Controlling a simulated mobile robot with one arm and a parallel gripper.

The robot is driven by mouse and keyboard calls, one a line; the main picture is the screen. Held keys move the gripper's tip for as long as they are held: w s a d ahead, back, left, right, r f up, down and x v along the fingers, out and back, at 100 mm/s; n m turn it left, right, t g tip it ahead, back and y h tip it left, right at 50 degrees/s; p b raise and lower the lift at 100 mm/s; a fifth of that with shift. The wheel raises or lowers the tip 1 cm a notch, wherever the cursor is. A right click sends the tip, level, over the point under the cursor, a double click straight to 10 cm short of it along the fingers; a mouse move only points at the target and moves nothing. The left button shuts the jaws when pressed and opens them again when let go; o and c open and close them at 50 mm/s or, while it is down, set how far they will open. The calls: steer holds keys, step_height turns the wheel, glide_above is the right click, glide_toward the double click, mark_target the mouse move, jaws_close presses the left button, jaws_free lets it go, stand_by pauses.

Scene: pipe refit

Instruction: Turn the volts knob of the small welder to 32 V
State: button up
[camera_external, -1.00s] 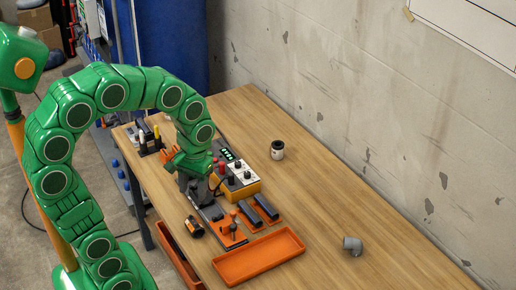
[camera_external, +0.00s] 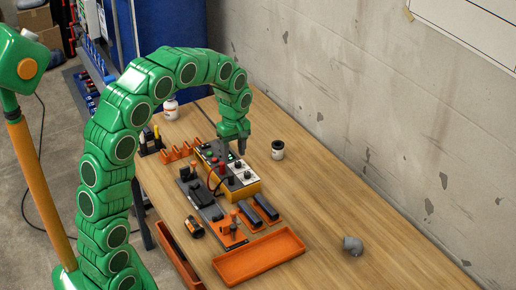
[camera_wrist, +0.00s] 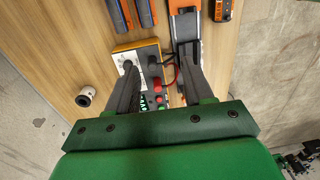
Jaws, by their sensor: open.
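The small welder (camera_external: 251,187) is a yellow-orange and dark box with a white panel on the table. Black knobs (camera_external: 247,175) and red parts show on its top; labels are too small to read, so I cannot tell which knob is volts or its setting. My gripper (camera_external: 242,151) is open, pointing down over the welder near its white panel. In the wrist view my gripper (camera_wrist: 158,58) has its fingers apart with the welder's white panel (camera_wrist: 146,54) between and under them. The left finger covers part of a black knob. No contact is clear.
An orange tray (camera_external: 260,260) lies in front of the welder. The table's right side is mostly clear.

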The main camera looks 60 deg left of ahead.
mark_target(238, 163)
steer(key=w+a+f+n, duration=0.2)
steer(key=w+a+f, duration=0.1)
steer(key=a, duration=0.1)
steer(key=w+a+f+n, duration=0.3)
steer(key=a, duration=0.2)
steer(key=w+a+f+n, duration=0.2)
steer(key=w+a+f, duration=0.1)
steer(key=a, duration=0.1)
steer(key=shift+a+f+n+t, duration=0.2)
steer(key=shift+a+n+t, duration=0.05)
steer(key=shift+n+t, duration=0.05)
steer(key=shift+f, duration=3.95)
jaws_close()
